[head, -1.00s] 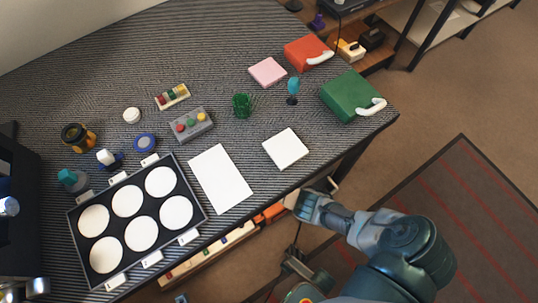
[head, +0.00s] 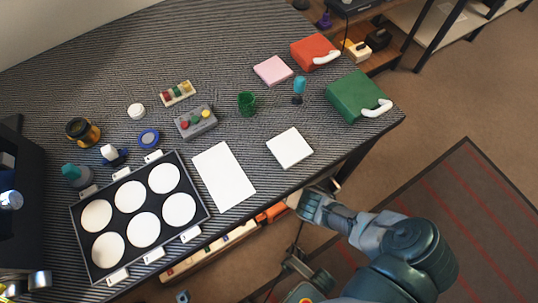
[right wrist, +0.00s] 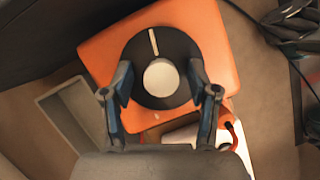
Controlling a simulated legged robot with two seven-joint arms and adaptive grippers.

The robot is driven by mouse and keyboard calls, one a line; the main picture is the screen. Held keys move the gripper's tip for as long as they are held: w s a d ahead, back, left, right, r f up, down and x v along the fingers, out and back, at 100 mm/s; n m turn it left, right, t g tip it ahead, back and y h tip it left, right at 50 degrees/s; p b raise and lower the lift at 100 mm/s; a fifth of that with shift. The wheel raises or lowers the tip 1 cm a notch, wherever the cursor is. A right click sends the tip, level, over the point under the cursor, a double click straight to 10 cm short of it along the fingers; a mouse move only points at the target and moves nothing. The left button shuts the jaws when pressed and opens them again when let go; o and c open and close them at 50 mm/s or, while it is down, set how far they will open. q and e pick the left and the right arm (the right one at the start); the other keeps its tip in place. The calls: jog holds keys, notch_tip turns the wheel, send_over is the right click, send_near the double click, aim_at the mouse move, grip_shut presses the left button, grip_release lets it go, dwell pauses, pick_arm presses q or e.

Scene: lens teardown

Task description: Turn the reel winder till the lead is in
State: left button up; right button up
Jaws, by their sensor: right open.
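The reel winder shows in the right wrist view as an orange box (right wrist: 212,45) with a black round disc, the winding dial (right wrist: 180,50), on its face. The dial has a pale round knob (right wrist: 161,78) and a white line near its rim. My right gripper (right wrist: 163,87) is open, with one finger on each side of the dial; whether they touch it I cannot tell. An orange-red cord, apparently the lead (right wrist: 233,132), loops beside the box's lower right corner. In the head view my right gripper (head: 303,203) is at the table's front edge, partly hidden. My left gripper is out of view.
A grey open tray (right wrist: 75,115) lies left of the orange box, and dark cables (right wrist: 292,25) lie at upper right. Above, the striped table (head: 230,60) holds a tray of white discs (head: 75,225), a white sheet (head: 222,175) and a green case (head: 352,95).

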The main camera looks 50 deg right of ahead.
jog(key=v, duration=1.1)
jog(key=shift+a+r, duration=0.15)
jog(key=shift+r, duration=0.15)
jog(key=shift+w, duration=0.2)
